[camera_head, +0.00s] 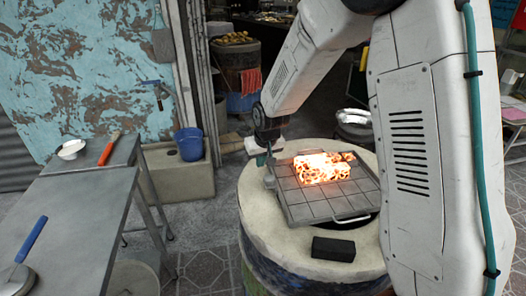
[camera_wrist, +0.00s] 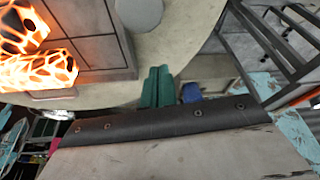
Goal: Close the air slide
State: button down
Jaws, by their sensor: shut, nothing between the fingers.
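The barrel oven (camera_head: 258,212) stands in the middle of the head view, with a pale round rim and a dark painted side. I cannot make out an air slide for certain. A small grey piece (camera_head: 269,181) is at the left edge of the oven top. A grey rounded piece (camera_wrist: 138,12) also shows on the pale rim in the wrist view; I cannot tell whether it is part of the slide. My gripper (camera_head: 263,160) is at the oven's left far edge, its teal fingers together and empty. The fingers (camera_wrist: 157,86) point toward the rim in the wrist view.
A gridded grey tray (camera_head: 300,208) with glowing coals (camera_head: 324,168) covers much of the oven top. A black block (camera_head: 333,249) lies on the near rim. Metal tables (camera_head: 75,220) stand at left, a blue bucket (camera_head: 189,144) behind. Floor between is mostly clear.

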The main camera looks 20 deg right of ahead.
aim_at(268, 184)
jog(key=shift+s, duration=1.15)
jog(key=shift+s+d+f, duration=0.1)
jog(key=shift+s, duration=0.7)
jog(key=s, duration=0.5)
jog(key=shift+s+a, duration=0.1)
jog(key=shift+a, duration=0.25)
jog(key=shift+s, duration=0.3)
jog(key=shift+f, duration=0.1)
